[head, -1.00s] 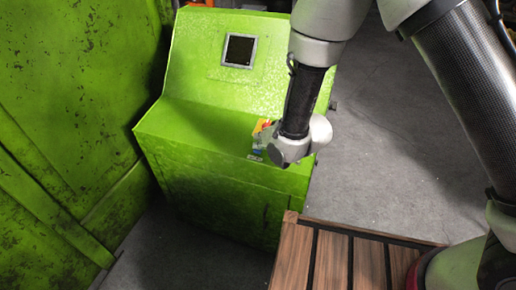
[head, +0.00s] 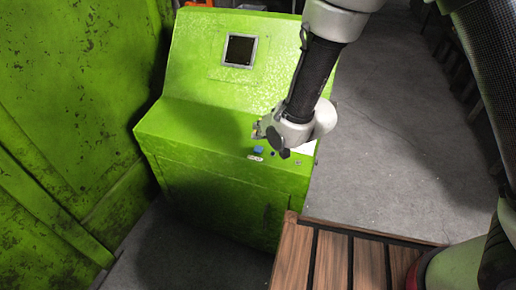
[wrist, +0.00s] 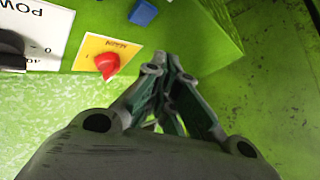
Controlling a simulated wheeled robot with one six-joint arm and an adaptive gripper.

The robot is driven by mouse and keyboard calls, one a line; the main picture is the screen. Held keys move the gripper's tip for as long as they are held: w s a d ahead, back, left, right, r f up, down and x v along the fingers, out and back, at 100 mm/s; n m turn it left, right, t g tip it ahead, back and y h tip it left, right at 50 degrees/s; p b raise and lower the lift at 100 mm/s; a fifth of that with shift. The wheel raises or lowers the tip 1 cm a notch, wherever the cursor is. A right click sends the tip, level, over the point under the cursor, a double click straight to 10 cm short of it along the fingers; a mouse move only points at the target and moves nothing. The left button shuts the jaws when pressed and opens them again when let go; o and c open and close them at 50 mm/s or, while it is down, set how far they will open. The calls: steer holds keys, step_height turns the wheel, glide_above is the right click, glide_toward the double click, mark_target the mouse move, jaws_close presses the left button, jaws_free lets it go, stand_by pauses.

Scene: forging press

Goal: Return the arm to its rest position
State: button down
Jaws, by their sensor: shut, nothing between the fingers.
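My arm reaches in from the upper right in the head view, and its wrist is over the right end of the green control console (head: 200,130). My gripper (wrist: 170,60) shows in the wrist view, its fingers together and empty, beside the console's panel. A red knob (wrist: 108,64) on a yellow plate sits just left of the fingers. A blue button (wrist: 143,13) is above it, and a black switch on a white label marked "POW" (wrist: 28,25) is at the upper left. In the head view my wrist hides the gripper and part of the panel.
A small dark screen (head: 240,50) is on the console's sloped face. A large green machine wall (head: 70,120) stands at the left. A wooden slatted surface (head: 335,262) is at the lower right. Grey floor (head: 400,150) lies open right of the console.

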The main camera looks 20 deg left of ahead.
step_height(320, 180, up, 2)
steer(key=shift+s, duration=0.15)
stand_by(0.4)
steer(key=s+d+f+n+g+h, duration=0.4)
steer(key=s+d, duration=0.3)
steer(key=d, duration=0.4)
steer(key=s+d+r+m+t+h, duration=0.1)
steer(key=s+d+r+m, duration=0.1)
steer(key=d+r, duration=0.7)
steer(key=s+d+r+m+h, duration=0.1)
steer(key=s+d+r+m, duration=0.2)
steer(key=d+r, duration=0.7)
steer(key=s+d+r+m+t+h, duration=0.1)
steer(key=d+r, duration=0.8)
steer(key=d, duration=1.3)
steer(key=s+m+h, duration=0.1)
steer(key=s+m, duration=0.1)
steer(key=s, duration=0.1)
steer(key=shift+s+d+r+t, duration=0.15)
steer(key=shift+r+t, duration=0.1)
steer(key=shift+t, duration=0.05)
